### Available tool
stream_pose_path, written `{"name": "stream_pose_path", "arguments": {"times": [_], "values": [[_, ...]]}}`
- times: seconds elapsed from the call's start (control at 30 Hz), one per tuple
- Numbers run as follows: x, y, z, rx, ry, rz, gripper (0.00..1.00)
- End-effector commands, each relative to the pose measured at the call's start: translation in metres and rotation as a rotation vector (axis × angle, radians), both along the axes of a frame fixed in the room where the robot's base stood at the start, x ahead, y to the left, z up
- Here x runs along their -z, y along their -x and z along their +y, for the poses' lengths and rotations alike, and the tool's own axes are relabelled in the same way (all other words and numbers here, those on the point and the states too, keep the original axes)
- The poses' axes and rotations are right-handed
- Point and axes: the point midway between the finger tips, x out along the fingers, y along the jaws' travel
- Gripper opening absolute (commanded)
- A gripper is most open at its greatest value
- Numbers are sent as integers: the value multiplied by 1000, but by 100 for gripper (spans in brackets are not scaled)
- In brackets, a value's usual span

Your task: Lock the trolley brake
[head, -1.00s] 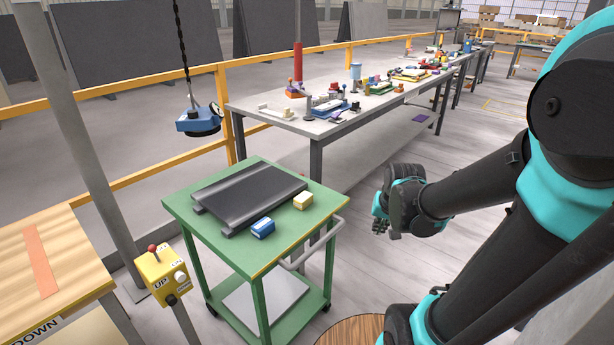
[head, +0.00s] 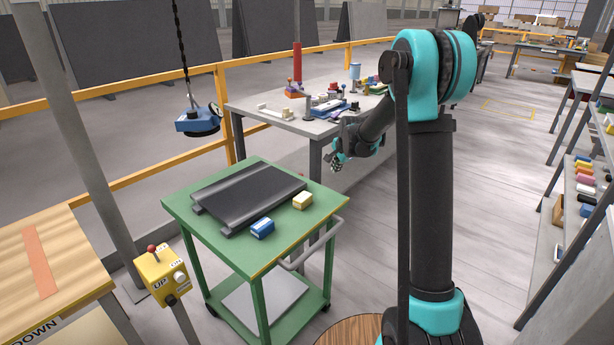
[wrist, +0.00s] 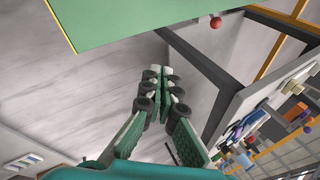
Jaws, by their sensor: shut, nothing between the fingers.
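The green trolley (head: 182,208) stands in the middle of the head view, with a dark slab (head: 248,196) on its top and a grey handle (head: 311,247) on its right side. Its green top also shows in the wrist view (wrist: 125,15). A red ball knob (wrist: 216,22) shows beside that top in the wrist view; I cannot tell what it is fixed to. No brake can be made out for sure in the head view. My gripper (head: 337,164) is beyond the trolley's back right corner, near the workbench, apart from both. Its fingers (wrist: 167,78) are shut and empty.
The grey workbench (head: 285,120) with several tools stands close behind my gripper. A blue block (head: 262,229) and a cream block (head: 303,201) lie on the trolley. A yellow control box (head: 162,275) stands front left. A blue lifting device (head: 198,122) hangs at left. Open floor lies right.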

Motion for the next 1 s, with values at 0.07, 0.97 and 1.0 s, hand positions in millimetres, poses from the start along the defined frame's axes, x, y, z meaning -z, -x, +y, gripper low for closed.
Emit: {"name": "stream_pose_path", "arguments": {"times": [0.07, 0.97, 1.0], "values": [[10, -25, 12, 50, -39, 4, 0], [60, -118, 65, 291, -229, 28, 0], [61, -118, 65, 291, -229, 28, 0]]}}
